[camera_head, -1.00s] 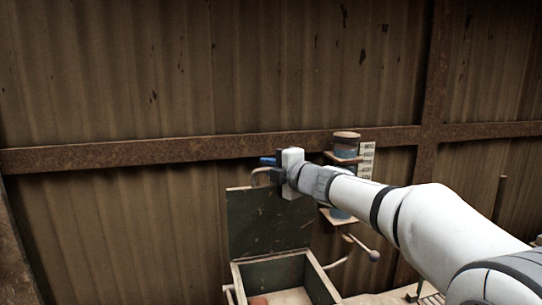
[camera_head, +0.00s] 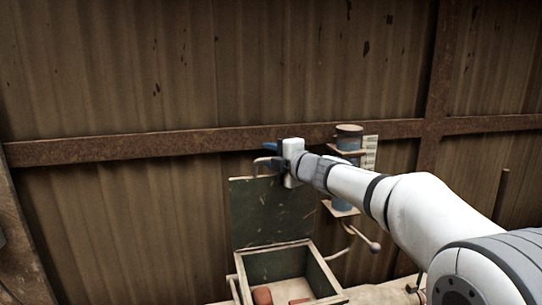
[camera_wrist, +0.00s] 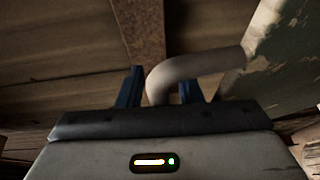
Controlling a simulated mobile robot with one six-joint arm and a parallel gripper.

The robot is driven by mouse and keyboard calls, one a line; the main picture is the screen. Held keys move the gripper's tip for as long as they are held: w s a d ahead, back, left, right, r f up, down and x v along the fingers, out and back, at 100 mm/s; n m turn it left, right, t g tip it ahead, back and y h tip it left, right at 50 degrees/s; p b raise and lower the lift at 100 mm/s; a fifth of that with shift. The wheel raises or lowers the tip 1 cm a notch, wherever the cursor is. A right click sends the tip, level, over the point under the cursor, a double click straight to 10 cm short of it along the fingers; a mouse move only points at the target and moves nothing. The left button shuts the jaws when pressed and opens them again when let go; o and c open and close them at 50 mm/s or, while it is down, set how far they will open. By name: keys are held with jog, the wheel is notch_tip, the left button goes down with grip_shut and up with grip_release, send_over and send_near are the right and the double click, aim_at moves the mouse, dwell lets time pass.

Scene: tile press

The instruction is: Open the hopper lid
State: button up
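The hopper lid (camera_head: 270,212) is a dark green panel standing nearly upright at the back of the open hopper box (camera_head: 323,272) in the head view. A pale bent handle (camera_head: 257,164) shows at the lid's upper edge. My gripper (camera_head: 267,154) is at this handle, with a blue finger visible. In the wrist view, the handle (camera_wrist: 185,67) passes between my gripper's two blue fingers (camera_wrist: 162,88), which stand apart with narrow gaps beside the bar. The lid's worn green face (camera_wrist: 288,65) shows at right. The far finger is mostly hidden in the head view.
Reddish lumps (camera_head: 263,296) lie in the hopper. A blue cylinder (camera_head: 349,138) with a white scale (camera_head: 370,153) stands behind my arm. A lever with a round knob (camera_head: 375,247) is right of the lid. A corrugated wall with a rusty beam (camera_head: 130,148) closes the back.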

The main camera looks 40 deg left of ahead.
jog(key=b+v, duration=0.2)
jog(key=v, duration=0.5)
jog(key=shift+d, duration=0.3)
jog(key=shift+r, duration=0.1)
jog(key=f+b+v, duration=0.2)
jog(key=v, duration=0.7)
dwell(0.8)
jog(key=shift+d, duration=0.1)
